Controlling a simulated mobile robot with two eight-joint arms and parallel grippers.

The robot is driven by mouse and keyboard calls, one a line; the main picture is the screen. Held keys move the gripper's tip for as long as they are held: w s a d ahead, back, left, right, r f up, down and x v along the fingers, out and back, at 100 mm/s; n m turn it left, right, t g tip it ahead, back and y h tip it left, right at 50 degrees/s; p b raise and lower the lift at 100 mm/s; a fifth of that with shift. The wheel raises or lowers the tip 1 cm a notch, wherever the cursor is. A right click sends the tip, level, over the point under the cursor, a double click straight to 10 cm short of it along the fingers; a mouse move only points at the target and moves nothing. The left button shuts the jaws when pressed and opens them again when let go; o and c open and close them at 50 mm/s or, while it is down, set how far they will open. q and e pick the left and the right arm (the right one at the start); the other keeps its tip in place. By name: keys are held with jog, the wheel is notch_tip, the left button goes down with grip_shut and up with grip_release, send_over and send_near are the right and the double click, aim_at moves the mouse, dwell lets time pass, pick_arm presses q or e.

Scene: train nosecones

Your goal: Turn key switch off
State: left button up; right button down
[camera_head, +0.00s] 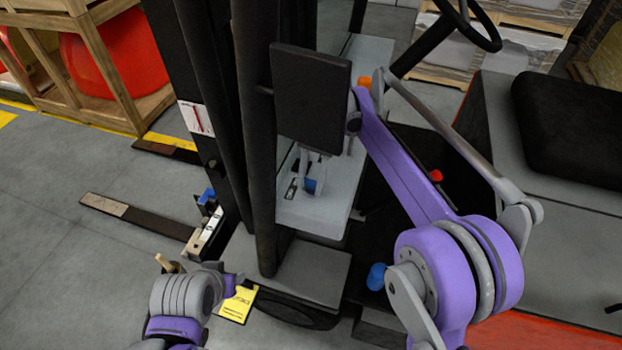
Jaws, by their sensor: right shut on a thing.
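My right gripper (312,176) is at the pale grey console (326,210) of the forklift, below a black rectangular panel. Small grey fingers and a blue part show there, shut on the key switch. The key itself is too small and covered to make out. A small light plate with dark marks (291,188) lies just left of the fingers.
The black panel (311,98) hangs right above my right gripper. The dark mast posts (257,140) stand to its left. A steering wheel (468,22) and black seat (568,125) are at the right. A fork (130,213) lies low over clear floor at the left.

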dwell(0.5)
jog(key=shift+c, duration=2.2)
grip_release()
jog(key=shift+w+r, duration=0.1)
pick_arm(q)
jog(key=shift+w+r+p, duration=0.3)
jog(key=shift+r+p, duration=0.05)
jog(key=shift+r, duration=0.2)
jog(key=shift+w+r+p, duration=0.25)
jog(key=shift+r+p, duration=0.1)
jog(key=shift+r, duration=0.2)
pick_arm(e)
jog(key=v, duration=1)
jog(key=shift+r, duration=0.3)
